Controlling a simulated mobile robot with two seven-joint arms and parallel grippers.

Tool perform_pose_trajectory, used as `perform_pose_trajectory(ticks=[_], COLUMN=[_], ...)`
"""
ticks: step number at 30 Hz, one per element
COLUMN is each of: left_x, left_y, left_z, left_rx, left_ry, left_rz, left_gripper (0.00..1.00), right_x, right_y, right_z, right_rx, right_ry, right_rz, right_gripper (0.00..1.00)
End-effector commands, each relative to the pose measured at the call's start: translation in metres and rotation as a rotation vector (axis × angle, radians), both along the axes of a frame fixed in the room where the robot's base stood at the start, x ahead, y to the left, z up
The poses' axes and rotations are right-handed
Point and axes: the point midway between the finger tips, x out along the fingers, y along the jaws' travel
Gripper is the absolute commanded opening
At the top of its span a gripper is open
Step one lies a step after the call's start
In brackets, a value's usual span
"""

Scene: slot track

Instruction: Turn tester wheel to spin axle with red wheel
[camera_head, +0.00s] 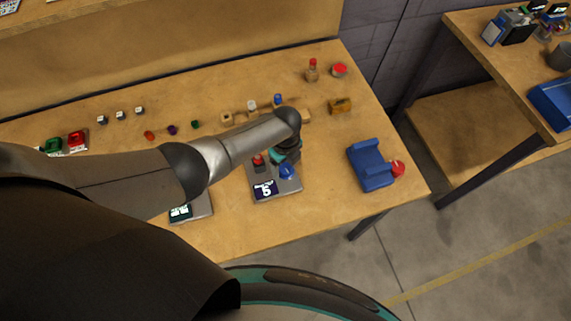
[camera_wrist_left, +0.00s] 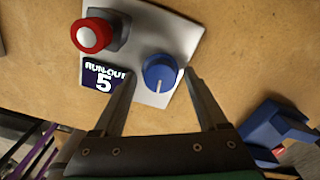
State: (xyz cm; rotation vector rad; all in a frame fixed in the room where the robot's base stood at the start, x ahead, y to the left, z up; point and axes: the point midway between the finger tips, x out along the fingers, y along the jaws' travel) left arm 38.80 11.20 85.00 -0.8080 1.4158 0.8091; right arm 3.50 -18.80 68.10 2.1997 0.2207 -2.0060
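The run-out tester is a grey plate (camera_wrist_left: 183,38) with a dark label (camera_wrist_left: 101,80) reading "RUN-OUT 5". It lies on the wooden table and also shows in the head view (camera_head: 263,191). A red wheel (camera_wrist_left: 94,35) with a pale hub sits on a grey block on the plate. The blue tester wheel (camera_wrist_left: 159,72) has a white mark and also shows in the head view (camera_head: 287,172). My left gripper (camera_wrist_left: 160,74) is open, with one fingertip to each side of the blue wheel and visible gaps between. My right gripper is not in view.
A blue holder (camera_head: 368,166) with a red wheel stands to the right on the table. Small parts and blocks lie behind the tester, including a yellow-brown block (camera_head: 340,106). Another station (camera_head: 190,208) sits to the left, partly hidden by my arm.

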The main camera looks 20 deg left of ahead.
Motion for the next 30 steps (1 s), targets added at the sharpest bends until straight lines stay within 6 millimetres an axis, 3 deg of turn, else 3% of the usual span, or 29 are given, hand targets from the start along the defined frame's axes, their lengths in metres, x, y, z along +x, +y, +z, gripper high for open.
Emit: perform_pose_trajectory(ticks=[8, 13, 30], left_x=[0.000, 0.001, 0.001], left_y=[0.000, 0.000, 0.001], left_z=[0.001, 0.012, 0.105], left_rx=[-0.001, -0.001, -0.001], left_ry=[-0.001, -0.002, -0.003], left_rz=[0.000, 0.000, -0.001], left_gripper=[0.78, 0.78, 0.78], right_x=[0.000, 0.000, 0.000], right_y=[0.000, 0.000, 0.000], right_z=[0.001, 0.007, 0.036], right_rx=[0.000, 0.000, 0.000], right_ry=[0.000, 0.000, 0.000], right_rz=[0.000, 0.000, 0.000], right_gripper=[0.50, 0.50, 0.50])
